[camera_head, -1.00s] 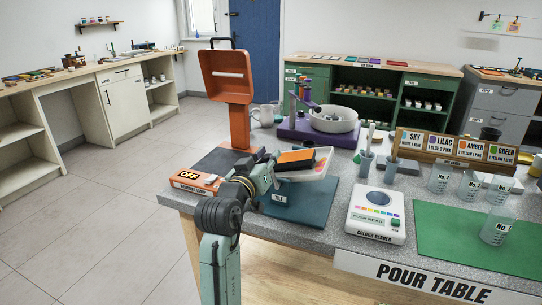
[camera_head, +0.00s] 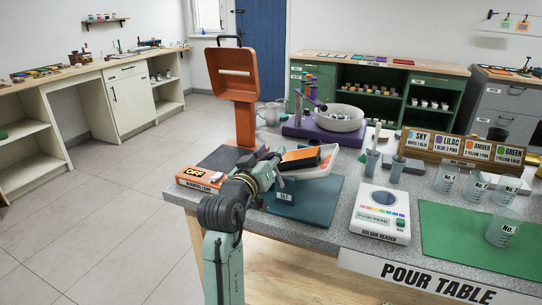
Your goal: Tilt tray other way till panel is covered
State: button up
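A shallow white tray (camera_head: 322,168) is held tilted above the blue-teal mat (camera_head: 325,205), with its right end higher than its left. An orange panel (camera_head: 303,154) with a dark edge shows at the tray; I cannot tell how much of its face is covered. My gripper (camera_head: 277,178) is at the tray's left, low end and appears shut on its edge. My wrist hides the fingertips and part of that end.
An orange warming lamp (camera_head: 229,88) stands behind left of the tray, its base switch label reading OFF (camera_head: 202,174). A purple stand with a bowl (camera_head: 340,118) is behind. The colour reader (camera_head: 381,212), grey cups (camera_head: 397,168) and clear beakers (camera_head: 446,178) stand to the right.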

jog(key=shift+o, duration=0.5)
jog(key=shift+d, duration=0.1)
jog(key=shift+s+f, duration=0.1)
jog(key=shift+s, duration=0.05)
jog(key=v, duration=1.1)
jog(key=shift+s, duration=0.35)
